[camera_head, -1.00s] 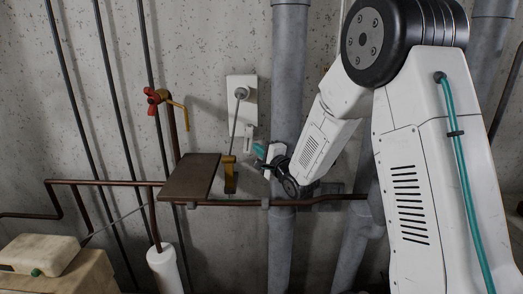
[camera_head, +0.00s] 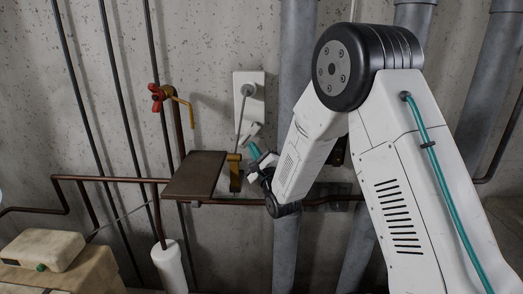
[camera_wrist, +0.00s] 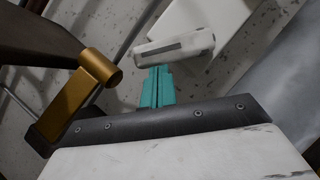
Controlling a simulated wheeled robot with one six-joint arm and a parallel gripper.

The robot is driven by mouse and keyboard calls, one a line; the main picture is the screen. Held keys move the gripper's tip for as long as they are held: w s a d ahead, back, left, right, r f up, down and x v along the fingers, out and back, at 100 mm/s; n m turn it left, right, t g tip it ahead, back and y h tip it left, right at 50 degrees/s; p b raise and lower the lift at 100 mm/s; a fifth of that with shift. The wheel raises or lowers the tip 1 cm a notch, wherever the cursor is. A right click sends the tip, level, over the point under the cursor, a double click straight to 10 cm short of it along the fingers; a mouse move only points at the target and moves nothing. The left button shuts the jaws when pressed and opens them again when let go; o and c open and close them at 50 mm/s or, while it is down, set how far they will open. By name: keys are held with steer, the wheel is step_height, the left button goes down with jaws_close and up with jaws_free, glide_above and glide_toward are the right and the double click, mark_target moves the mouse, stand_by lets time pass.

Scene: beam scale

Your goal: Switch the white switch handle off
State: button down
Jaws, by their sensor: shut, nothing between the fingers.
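The white switch handle (camera_wrist: 175,48) is a pale bar with a grey slot, in front of a white wall plate in the wrist view. In the head view the handle (camera_head: 251,132) is small, at the lower end of the white plate (camera_head: 248,92). My gripper (camera_head: 255,151) has teal fingers just below the handle. In the wrist view my gripper (camera_wrist: 157,72) is shut and empty, its tips close under the handle's lower edge. I cannot tell whether they touch it.
A brass part (camera_head: 235,172) stands close left of my gripper, beside a brown shelf (camera_head: 194,176). A grey vertical pipe (camera_head: 297,50) runs right of the plate. A red valve handle (camera_head: 156,97) is at the left. Brown pipes cross below.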

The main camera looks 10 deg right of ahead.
mark_target(244, 144)
steer(key=shift+w+a+r+m+t+h, duration=0.15)
steer(key=shift+a+m+h, duration=0.1)
steer(key=shift+a+m, duration=0.2)
steer(key=shift+w+a+r+m+t+h, duration=0.1)
steer(key=shift+a+r+m+t+h, duration=0.1)
steer(key=shift+a+m, duration=0.25)
steer(key=shift+w+a+r+m+t+h, duration=0.15)
steer(key=shift+a+m+h, duration=0.1)
steer(key=shift+a+m, duration=0.2)
steer(key=shift+a, duration=0.1)
steer(key=shift+s, duration=0.1)
